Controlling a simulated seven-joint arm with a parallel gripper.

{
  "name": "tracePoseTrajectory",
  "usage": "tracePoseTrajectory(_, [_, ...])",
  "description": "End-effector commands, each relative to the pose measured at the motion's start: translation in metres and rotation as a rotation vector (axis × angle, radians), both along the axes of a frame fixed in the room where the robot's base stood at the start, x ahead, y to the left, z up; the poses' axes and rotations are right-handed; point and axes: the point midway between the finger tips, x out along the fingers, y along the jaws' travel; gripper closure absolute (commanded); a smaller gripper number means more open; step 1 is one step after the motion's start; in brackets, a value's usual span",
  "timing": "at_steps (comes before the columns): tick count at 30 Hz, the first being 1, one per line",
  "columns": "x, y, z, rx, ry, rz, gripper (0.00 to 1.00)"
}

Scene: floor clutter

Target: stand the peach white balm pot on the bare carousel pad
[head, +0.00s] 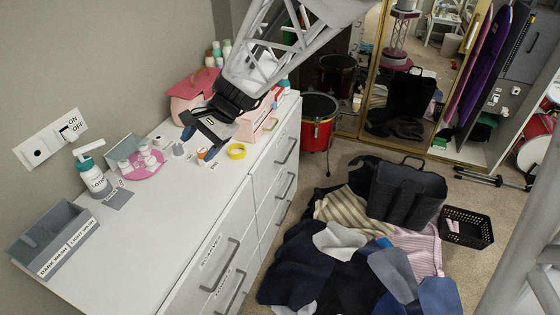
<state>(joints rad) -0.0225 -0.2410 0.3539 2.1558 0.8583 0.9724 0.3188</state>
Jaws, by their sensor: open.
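The carousel is a pink round tray (137,173) on the white dresser top, with several small white pots (150,160) standing on it. A bare pad cannot be made out clearly at this size. A small orange and white item (202,155) stands right of the carousel, just below my gripper; it may be the peach white balm pot, but I cannot tell. My gripper (201,135) is open above the dresser, right of the carousel. Its dark fingers point down and left, and nothing shows between them. The gripper and arm hide part of the dresser top behind them.
A yellow ring (236,151) and small grey items (178,149) lie near the gripper. A lotion bottle (92,174) and grey divided bin (50,242) stand left. A pink box (187,96) stands behind. The dresser's front top is clear. Clothes (345,270) cover the floor.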

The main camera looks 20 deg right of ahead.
Motion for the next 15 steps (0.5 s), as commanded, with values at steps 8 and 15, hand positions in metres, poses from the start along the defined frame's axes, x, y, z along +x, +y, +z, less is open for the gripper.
tracePoseTrajectory(8, [-0.078, -0.035, 0.030, -0.218, -0.156, 0.222, 0.34])
tracePoseTrajectory(15, [-0.141, -0.069, 0.046, -0.421, -0.273, 0.410, 0.34])
